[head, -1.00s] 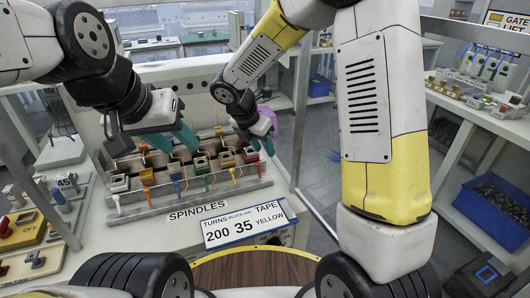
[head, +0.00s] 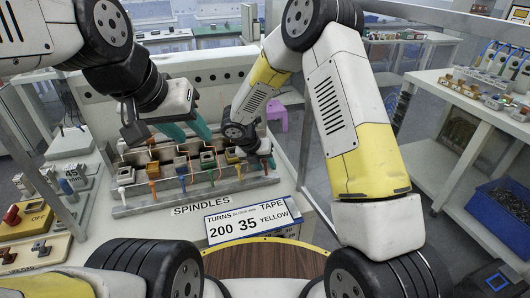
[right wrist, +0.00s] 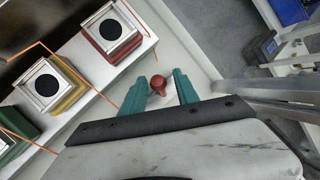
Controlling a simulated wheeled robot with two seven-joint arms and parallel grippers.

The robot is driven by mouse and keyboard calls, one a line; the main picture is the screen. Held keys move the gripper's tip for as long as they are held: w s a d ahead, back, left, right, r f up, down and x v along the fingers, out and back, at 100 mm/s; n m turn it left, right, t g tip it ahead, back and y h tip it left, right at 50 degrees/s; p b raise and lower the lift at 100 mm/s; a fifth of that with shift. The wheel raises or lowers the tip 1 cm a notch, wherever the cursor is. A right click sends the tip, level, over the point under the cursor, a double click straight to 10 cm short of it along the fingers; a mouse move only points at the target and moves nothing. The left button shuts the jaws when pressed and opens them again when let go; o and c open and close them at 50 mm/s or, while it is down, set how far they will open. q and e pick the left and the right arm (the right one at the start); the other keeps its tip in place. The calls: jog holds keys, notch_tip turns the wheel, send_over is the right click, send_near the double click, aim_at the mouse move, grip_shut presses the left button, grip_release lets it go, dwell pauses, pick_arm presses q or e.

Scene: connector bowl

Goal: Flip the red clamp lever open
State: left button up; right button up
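A red-topped knob (right wrist: 158,84), seemingly the red clamp lever, shows in the right wrist view beside the end of the spindle row. My right gripper (right wrist: 160,90) is open, its teal fingers on either side of the knob with visible gaps. In the head view my right gripper (head: 270,161) is at the right end of the row and hides the red lever. The red spindle block (right wrist: 110,32) is left of the knob in the wrist view. My left gripper (head: 200,139) is open and empty above the middle of the row.
Yellow (right wrist: 46,86) and green blocks with thin orange wires adjoin the red one. A sign (head: 250,219) lies in front. A shelf with a blue bin (head: 497,204) stands at right.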

grip_shut()
jog(key=shift+s+t, duration=0.15)
jog(key=shift+t, duration=0.15)
jog(key=shift+s+d+r+t+y, duration=0.15)
jog(key=shift+s+t+y, duration=0.3)
jog(key=shift+t, duration=0.45)
jog(key=t, duration=0.1)
jog(key=s+m+t, duration=0.1)
jog(key=shift+s+d+t+y, duration=0.1)
jog(key=shift+d+t+y, duration=0.15)
jog(key=shift+t, duration=0.15)
jog(key=t, duration=0.2)
jog(key=s+m+t, duration=0.1)
jog(key=shift+s+d+f+t+y, duration=0.1)
jog(key=shift+s+f+t+y, duration=0.1)
jog(key=shift+t+y, duration=0.15)
jog(key=shift+s+d+m+t, duration=0.1)
jog(key=shift+s+m+t, duration=0.1)
jog(key=shift+m+t, duration=0.55)
jog(key=shift+t, duration=0.3)
jog(key=shift+n, duration=0.25)
